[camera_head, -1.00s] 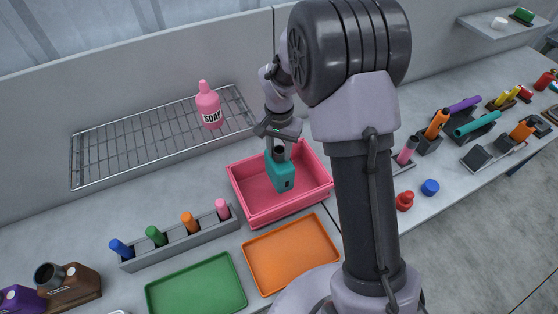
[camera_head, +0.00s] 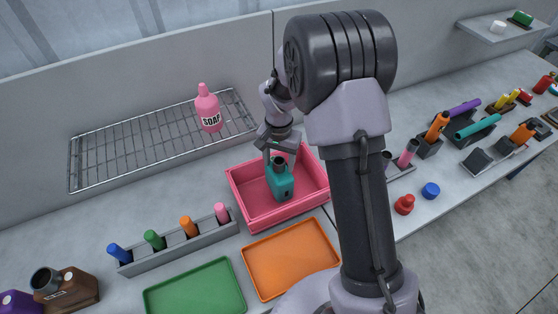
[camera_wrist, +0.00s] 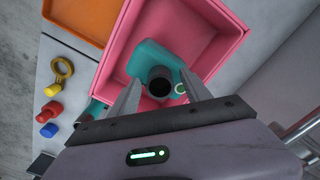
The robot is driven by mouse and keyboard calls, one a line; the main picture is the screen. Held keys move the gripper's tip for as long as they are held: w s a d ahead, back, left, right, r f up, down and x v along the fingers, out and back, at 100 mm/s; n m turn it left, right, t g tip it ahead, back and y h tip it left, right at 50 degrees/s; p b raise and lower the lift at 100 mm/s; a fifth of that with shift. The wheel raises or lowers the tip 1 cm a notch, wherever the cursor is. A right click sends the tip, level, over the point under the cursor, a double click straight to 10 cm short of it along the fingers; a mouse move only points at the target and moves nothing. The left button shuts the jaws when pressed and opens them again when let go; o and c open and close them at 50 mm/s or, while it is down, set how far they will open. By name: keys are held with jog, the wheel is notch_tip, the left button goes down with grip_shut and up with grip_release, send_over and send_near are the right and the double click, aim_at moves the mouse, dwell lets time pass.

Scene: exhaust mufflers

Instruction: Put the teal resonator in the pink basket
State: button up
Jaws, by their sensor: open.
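The teal resonator (camera_head: 281,183) stands inside the pink basket (camera_head: 248,212), with its dark pipe opening facing up. In the wrist view the resonator (camera_wrist: 150,57) lies between and just beyond the fingers, within the walls of the basket (camera_wrist: 225,55). My gripper (camera_head: 280,152) is just above the resonator, over the basket. In the wrist view my gripper (camera_wrist: 160,95) has its two fingers spread wide, one on each side of the dark pipe. Whether the resonator rests flat on the basket floor is hard to tell.
An orange tray (camera_head: 290,258) and a green tray (camera_head: 195,292) lie in front of the basket. A grey rack (camera_head: 180,246) with coloured cylinders is to the left. A wire rack (camera_head: 140,150) with a pink soap bottle (camera_head: 208,108) stands behind. Red and blue caps (camera_head: 431,190) lie to the right.

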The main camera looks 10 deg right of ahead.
jog(key=s+r+t+p, duration=0.1)
jog(key=s+r, duration=0.2)
jog(key=r, duration=0.8)
jog(key=s+r+t+p, duration=0.1)
jog(key=s+r, duration=0.1)
jog(key=r, duration=0.8)
jog(key=s+a+r+n+t+y, duration=0.1)
jog(key=s+r+t, duration=0.1)
jog(key=s, duration=0.8)
jog(key=s+a+r+n+t+y, duration=0.1)
jog(key=s+r, duration=0.3)
jog(key=s, duration=0.6)
jog(key=shift+a+r+t, duration=0.35)
jog(key=shift+a+t, duration=0.05)
jog(key=shift+a, duration=0.2)
